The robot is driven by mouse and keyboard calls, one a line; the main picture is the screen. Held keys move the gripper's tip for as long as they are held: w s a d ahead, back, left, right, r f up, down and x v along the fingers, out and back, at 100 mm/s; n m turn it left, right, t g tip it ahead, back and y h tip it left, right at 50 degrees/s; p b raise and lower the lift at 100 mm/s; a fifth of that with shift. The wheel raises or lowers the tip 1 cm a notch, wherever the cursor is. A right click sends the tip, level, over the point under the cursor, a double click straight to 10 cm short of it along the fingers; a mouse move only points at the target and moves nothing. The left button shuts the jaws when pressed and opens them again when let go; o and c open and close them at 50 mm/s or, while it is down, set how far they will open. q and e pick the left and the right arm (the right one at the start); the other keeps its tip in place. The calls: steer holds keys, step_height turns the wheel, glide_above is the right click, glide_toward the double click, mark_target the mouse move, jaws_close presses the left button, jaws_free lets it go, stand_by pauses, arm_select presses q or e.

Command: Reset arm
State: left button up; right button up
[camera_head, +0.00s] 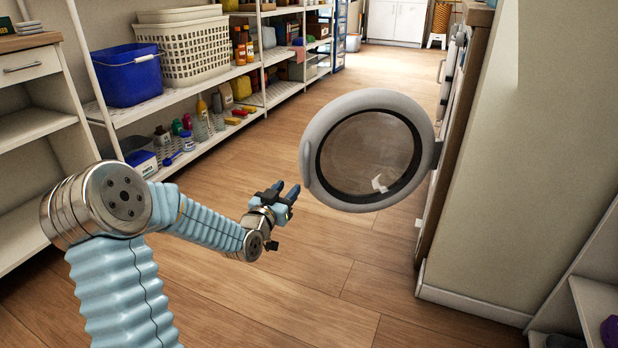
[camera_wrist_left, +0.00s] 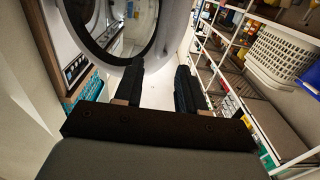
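My left arm comes in from the left in the head view. Its gripper (camera_head: 285,195) is in the air over the wooden floor, left of the round washer door (camera_head: 312,130). The two fingers are apart with nothing between them. In the left wrist view the gripper (camera_wrist_left: 158,88) also shows two dark fingers with a gap between them. The washer door stands open, with a grey rim and a glass middle. Its rim (camera_wrist_left: 128,60) shows beyond the fingers in the wrist view. My right gripper is in neither view.
White shelving (camera_head: 180,97) along the left holds a blue bin (camera_head: 126,78), a white basket (camera_head: 190,52) and several bottles. A beige wall (camera_head: 520,170) stands at the right. The wooden floor (camera_head: 290,290) between them is clear.

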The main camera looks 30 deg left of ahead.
arm_select(q)
steer(key=shift+f, duration=0.1)
steer(key=s+d+f+n+g+h, duration=0.1)
steer(key=s+d+f+g+h, duration=0.2)
steer(key=d+f, duration=0.6)
steer(key=s+d+f+g, duration=0.3)
steer(key=d+f+g, duration=0.15)
steer(key=f, duration=0.75)
steer(key=s+d+f+g+h, duration=0.1)
steer(key=s+d+f+g, duration=0.5)
steer(key=s, duration=0.4)
steer(key=s+d+f+g+h, duration=0.1)
steer(key=s+d+f+g, duration=0.2)
steer(key=s+d+f, duration=0.6)
steer(key=d+p+v, duration=0.2)
steer(key=p+v, duration=0.7)
steer(key=s+d+r+p+v, duration=0.1)
steer(key=p+v, duration=0.7)
steer(key=shift+d+r+g+p, duration=0.25)
steer(key=shift+r+g+p, duration=0.15)
steer(key=shift+r, duration=0.1)
